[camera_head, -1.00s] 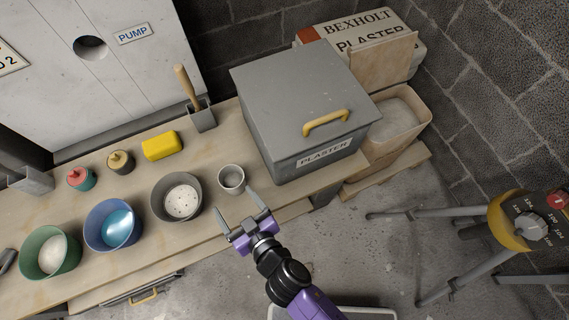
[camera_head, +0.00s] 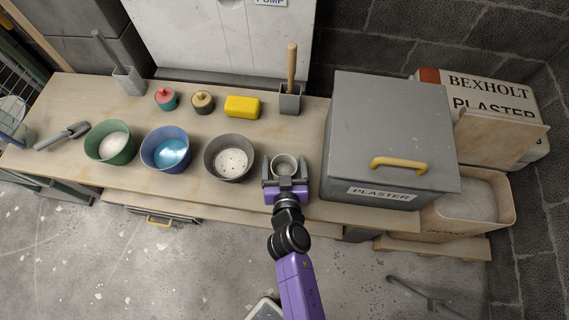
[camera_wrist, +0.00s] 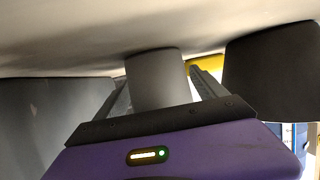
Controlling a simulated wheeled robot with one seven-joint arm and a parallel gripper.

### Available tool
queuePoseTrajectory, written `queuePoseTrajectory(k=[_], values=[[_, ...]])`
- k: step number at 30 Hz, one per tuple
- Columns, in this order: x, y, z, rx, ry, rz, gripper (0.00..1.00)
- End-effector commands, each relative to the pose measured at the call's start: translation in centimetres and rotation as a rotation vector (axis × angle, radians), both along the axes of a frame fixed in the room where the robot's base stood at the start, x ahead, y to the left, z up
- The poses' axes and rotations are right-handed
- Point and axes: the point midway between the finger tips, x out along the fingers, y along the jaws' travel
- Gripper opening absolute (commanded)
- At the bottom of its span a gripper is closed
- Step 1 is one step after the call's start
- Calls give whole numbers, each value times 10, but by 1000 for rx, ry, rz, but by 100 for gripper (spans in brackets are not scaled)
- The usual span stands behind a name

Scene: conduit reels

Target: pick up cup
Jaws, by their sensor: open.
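The cup (camera_head: 284,164) is small, grey and round, and stands upright on the wooden bench between the dark grey bowl and the plaster box. My gripper (camera_head: 286,170) is open, with one finger on each side of the cup. In the wrist view the cup (camera_wrist: 156,78) stands between the two fingers (camera_wrist: 160,95). A gap shows between the cup and the right finger there; whether the left finger touches it I cannot tell. The cup's far side is hidden in the wrist view.
A dark grey bowl (camera_head: 230,158) stands close on the left, with a blue bowl (camera_head: 167,150) and green bowl (camera_head: 111,143) beyond. The grey plaster box (camera_head: 389,135) stands on the right. Behind are a yellow block (camera_head: 242,106) and a holder with a wooden-handled tool (camera_head: 290,98).

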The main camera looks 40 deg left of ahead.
Motion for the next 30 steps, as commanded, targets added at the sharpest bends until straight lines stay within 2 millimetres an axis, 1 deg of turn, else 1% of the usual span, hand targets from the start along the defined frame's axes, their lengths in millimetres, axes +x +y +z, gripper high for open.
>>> queuePoseTrajectory(k=[2,8,11,15,17,18,19,26,30], values=[[2,3,-1,1,-1,1,81],[2,2,-1,0,0,0,81],[2,2,-1,0,0,0,63],[2,2,-1,0,0,0,36],[2,2,-1,0,0,0,24],[2,2,-1,0,0,0,16],[2,2,-1,0,0,0,12],[2,2,0,1,-1,0,11],[3,2,5,1,-1,0,11]])
